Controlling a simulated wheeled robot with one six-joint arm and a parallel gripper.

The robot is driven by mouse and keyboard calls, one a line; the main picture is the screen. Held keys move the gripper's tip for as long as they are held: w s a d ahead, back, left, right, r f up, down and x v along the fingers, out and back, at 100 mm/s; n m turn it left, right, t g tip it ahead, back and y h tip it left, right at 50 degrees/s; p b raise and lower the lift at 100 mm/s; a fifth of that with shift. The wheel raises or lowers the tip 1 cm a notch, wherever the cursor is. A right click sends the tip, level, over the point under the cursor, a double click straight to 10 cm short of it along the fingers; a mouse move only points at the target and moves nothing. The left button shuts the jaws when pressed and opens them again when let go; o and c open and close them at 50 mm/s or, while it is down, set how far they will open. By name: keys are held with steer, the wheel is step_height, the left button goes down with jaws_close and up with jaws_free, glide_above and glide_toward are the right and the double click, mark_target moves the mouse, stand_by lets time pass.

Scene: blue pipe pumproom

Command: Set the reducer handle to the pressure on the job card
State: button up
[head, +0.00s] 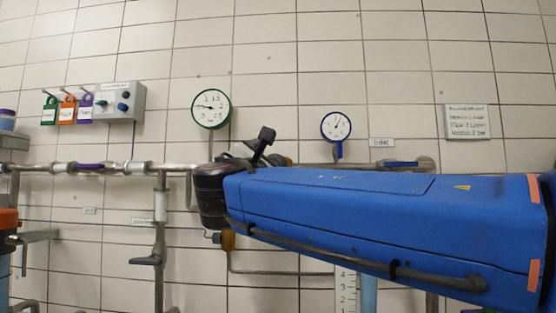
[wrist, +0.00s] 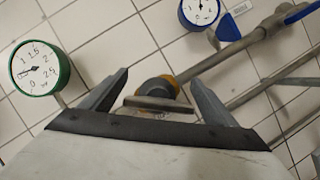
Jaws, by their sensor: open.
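The reducer handle, a grey crossbar (wrist: 159,104) on an orange-brown body (wrist: 160,86), lies between the two open fingers of my gripper (wrist: 160,78) in the wrist view. Gaps show between the bar's ends and the fingers. In the head view my gripper (head: 262,142) is at the pipe, and my arm hides most of the reducer. The green-rimmed gauge (wrist: 37,67) has its needle pointing left, near the 0.5 mark; it also shows in the head view (head: 211,108). The job card (head: 466,122) is on the wall at right; its small text is blurred, the last line seems to read 2 bar.
A blue-rimmed gauge (head: 336,126) stands on the pipe beside a blue lever (head: 401,164). A grey control box (head: 119,103) and several coloured padlock tags (head: 67,110) hang at left. A pipe (head: 120,168) runs along the tiled wall. A lower valve handle (head: 145,260) is at left.

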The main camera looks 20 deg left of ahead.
steer(key=c, duration=1.1)
steer(key=shift+o, duration=0.2)
steer(key=shift+m, duration=0.3)
steer(key=m, duration=0.1)
steer(key=m+h, duration=0.1)
steer(key=m, duration=0.1)
steer(key=m+g, duration=0.1)
steer(key=shift+d+f+h, duration=0.15)
steer(key=shift+f+h, duration=0.1)
steer(key=shift+h, duration=0.15)
steer(key=m, duration=0.1)
steer(key=m+g, duration=0.1)
steer(key=m, duration=0.1)
steer(key=m+g, duration=0.1)
steer(key=m, duration=0.1)
steer(key=shift+w+d+f+h, duration=0.1)
steer(key=shift+d+f+h, duration=0.1)
steer(key=shift+f+h, duration=0.2)
steer(key=m, duration=0.1)
steer(key=m+g, duration=0.1)
steer(key=m, duration=0.1)
steer(key=shift+f+m, duration=0.3)
steer(key=m, duration=0.1)
steer(key=m+g+y, duration=0.1)
steer(key=m, duration=0.1)
steer(key=shift+a+f+g, duration=0.15)
steer(key=shift+f+g, duration=0.15)
steer(key=shift+f, duration=0.05)
steer(key=shift+f+m, duration=0.1)
steer(key=shift+m, duration=0.2)
